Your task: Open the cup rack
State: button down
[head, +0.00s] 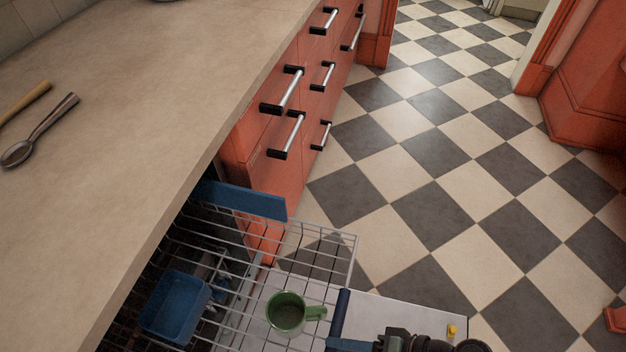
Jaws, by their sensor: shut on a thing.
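The cup rack (318,236) is a wire rack, extending from under the counter over the floor side. A green cup (287,312) with its handle to the right and a blue container (172,308) show within its wire area. My gripper (372,343) is at the bottom edge beside this strip and is shut on the rack there. The fingertips are mostly hidden or cut off, so the exact contact is unclear.
A pale open door panel (408,311) lies below the rack. The beige counter (150,120) overhangs the rack's left part and holds a spoon (38,132). Red drawers (285,125) with protruding handles stand beyond the rack. The checkered floor (450,185) at right is clear.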

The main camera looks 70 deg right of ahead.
jog(key=shift+s+f, duration=0.1)
jog(key=shift+s, duration=1.65)
jog(key=c, duration=0.6)
grip_release()
jog(key=shift+c, duration=0.2)
jog(key=p+v, duration=0.2)
jog(key=v, duration=1.1)
